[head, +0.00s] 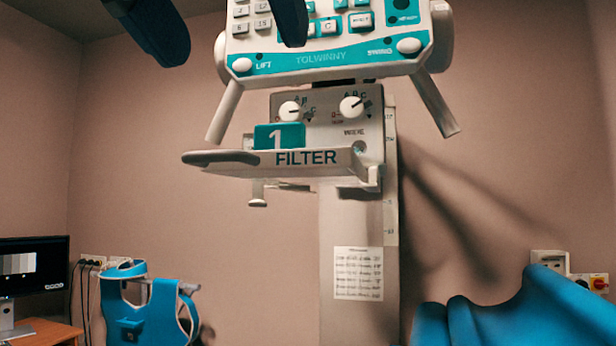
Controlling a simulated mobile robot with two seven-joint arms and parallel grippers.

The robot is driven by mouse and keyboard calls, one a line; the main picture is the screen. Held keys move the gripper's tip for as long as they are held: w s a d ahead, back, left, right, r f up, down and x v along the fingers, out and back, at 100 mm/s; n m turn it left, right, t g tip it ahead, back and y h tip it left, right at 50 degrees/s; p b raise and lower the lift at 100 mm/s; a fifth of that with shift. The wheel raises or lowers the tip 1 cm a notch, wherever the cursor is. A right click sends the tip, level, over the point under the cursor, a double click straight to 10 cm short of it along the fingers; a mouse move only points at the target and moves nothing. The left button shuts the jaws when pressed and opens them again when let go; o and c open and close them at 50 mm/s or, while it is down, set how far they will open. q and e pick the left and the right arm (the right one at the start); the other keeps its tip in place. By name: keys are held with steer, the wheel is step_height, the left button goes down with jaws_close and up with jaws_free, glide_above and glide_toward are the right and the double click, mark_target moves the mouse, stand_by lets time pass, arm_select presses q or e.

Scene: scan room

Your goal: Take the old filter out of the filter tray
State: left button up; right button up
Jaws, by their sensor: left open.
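The filter tray (345,160), a pale shelf marked FILTER, juts out from the machine's column below the control panel. A dark grey handle (220,157) is at its left end. A teal filter marked 1 (279,136) stands upright at the tray, its lower part hidden behind the front wall. My left gripper (234,48) is open, with two dark blue fingers coming down from the top edge. It appears above the filter in the picture, apart from it, with nothing visible between the fingers. My right gripper is not in view.
The control panel (330,62) with keys and two knobs hangs above the tray, with slanted handles (436,103) at its sides. A knob box (325,112) is behind the filter. A monitor (35,265) and blue vest (148,305) are lower left. A blue shape (540,315) fills the lower right.

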mark_target(277, 131)
arm_select(q)
steer(key=x, duration=0.6)
steer(key=shift+w+d+f+p, duration=0.1)
steer(key=shift+w+f+p, duration=0.05)
steer(key=shift+w+p, duration=0.15)
steer(key=shift+w+d+f, duration=0.15)
steer(key=shift+w+f, duration=0.1)
steer(key=shift+w, duration=0.15)
steer(key=p+x, duration=0.1)
steer(key=x, duration=0.4)
steer(key=shift+s, duration=0.15)
steer(key=shift+c, duration=0.8)
steer(key=c, duration=0.9)
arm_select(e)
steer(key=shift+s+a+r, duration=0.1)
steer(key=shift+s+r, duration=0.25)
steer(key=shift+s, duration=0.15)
arm_select(q)
steer(key=shift+a+r, duration=0.1)
steer(key=shift+a, duration=0.15)
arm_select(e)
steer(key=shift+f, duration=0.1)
